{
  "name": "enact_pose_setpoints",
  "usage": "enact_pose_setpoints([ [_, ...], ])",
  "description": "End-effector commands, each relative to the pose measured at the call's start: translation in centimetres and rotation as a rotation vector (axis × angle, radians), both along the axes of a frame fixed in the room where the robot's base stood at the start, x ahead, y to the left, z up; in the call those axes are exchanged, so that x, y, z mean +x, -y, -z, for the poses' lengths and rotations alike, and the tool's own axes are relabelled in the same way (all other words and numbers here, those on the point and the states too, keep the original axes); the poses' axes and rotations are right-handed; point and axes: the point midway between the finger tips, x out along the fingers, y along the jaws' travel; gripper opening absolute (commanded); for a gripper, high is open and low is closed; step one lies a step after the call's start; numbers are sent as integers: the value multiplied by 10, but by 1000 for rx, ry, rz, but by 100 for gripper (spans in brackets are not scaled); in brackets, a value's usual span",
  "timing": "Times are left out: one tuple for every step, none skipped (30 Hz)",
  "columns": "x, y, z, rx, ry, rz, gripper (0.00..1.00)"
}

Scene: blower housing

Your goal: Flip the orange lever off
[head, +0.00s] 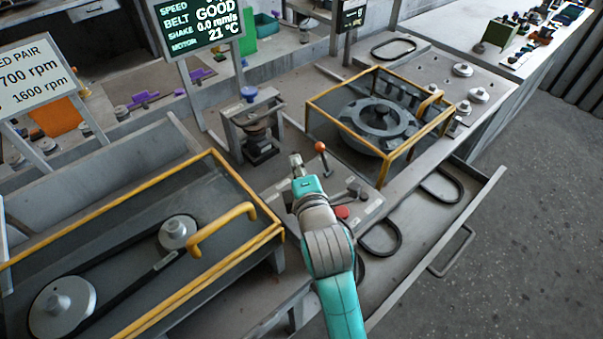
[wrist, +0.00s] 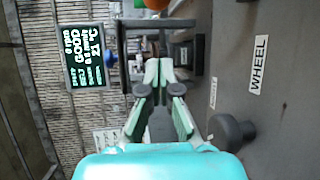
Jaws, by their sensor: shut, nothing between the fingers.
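The orange lever (head: 320,147) has an orange ball knob on a thin dark stem. It rises from a grey control panel (head: 290,197) in the middle of the head view, and its stem looks near upright. In the wrist view only the orange knob (wrist: 156,4) shows, cut off at the top edge. My gripper (head: 296,160) is above the panel, just left of the lever and apart from it in the picture. Its fingers (wrist: 158,66) are together in the wrist view with nothing between them.
A red button (head: 342,212) and dark knobs (head: 358,190) sit right of my gripper. A yellow-framed guard (head: 345,115) over a round housing stands behind right. A yellow-framed belt cover (head: 240,207) is at left. A small press (head: 250,125) stands behind. A "WHEEL" label (wrist: 258,65) shows.

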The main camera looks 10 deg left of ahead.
Motion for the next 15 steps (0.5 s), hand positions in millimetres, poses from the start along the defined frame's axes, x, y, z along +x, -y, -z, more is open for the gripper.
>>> enact_pose_setpoints([
  [9, -4, 1, 0, 0, 0, 0],
  [13, -6, 1, 0, 1, 0, 0],
  [20, -9, 3, 0, 0, 0, 0],
  [24, -11, 4, 0, 0, 0, 0],
  [28, -13, 5, 0, -1, 0, 0],
  [34, -16, 5, 0, 1, 0, 0],
  [38, -18, 7, 0, 0, 0, 0],
  [41, -17, 7, 1, 0, 1, 0],
  [40, -8, 6, 2, -1, 3, 0],
  [40, -3, 6, 1, 0, 3, 0],
  [40, 1, 5, 1, 0, 3, 0],
  [41, 5, 4, 1, 0, 3, 0],
  [41, 8, 4, 2, -1, 2, 0],
  [41, 11, 3, 2, -1, 2, 0],
  [42, 14, 3, 1, 0, 2, 0],
])
